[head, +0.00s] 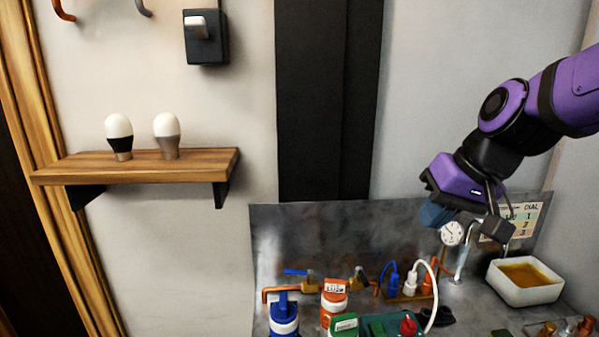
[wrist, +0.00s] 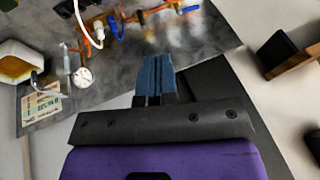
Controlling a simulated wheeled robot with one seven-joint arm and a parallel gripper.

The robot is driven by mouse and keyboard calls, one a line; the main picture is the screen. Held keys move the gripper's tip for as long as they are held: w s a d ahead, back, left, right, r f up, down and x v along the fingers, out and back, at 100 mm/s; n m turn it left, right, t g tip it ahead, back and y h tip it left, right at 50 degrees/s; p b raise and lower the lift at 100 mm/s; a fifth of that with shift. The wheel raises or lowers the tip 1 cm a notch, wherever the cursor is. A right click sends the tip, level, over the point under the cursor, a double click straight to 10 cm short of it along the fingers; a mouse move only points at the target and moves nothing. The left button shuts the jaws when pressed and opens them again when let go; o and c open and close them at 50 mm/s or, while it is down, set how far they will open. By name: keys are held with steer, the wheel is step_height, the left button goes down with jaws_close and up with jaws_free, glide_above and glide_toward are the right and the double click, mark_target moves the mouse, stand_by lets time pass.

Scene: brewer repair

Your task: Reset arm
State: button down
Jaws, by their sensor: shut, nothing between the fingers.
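My arm comes in from the right of the head view, purple and black. My gripper (head: 434,214) hangs above the metal bench, in front of the wall panel. In the wrist view its blue fingers (wrist: 153,75) lie side by side, shut, with nothing between them. It touches nothing that I can see.
A metal bench (head: 380,225) holds a gauge (head: 452,233), a white tray of amber liquid (head: 525,293), blue and white plugs, a copper pipe with a blue-handled valve, and bottles (head: 284,316). A dial chart (head: 520,222) stands behind. A wooden shelf (head: 205,160) with two bulbs is at left.

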steer(key=s+d+r+t+h, duration=0.1)
steer(key=s+d+r+h, duration=0.2)
steer(key=s+d, duration=0.6)
steer(key=s, duration=0.3)
steer(key=shift+s+d+m+h, duration=0.3)
steer(key=shift+h, duration=0.1)
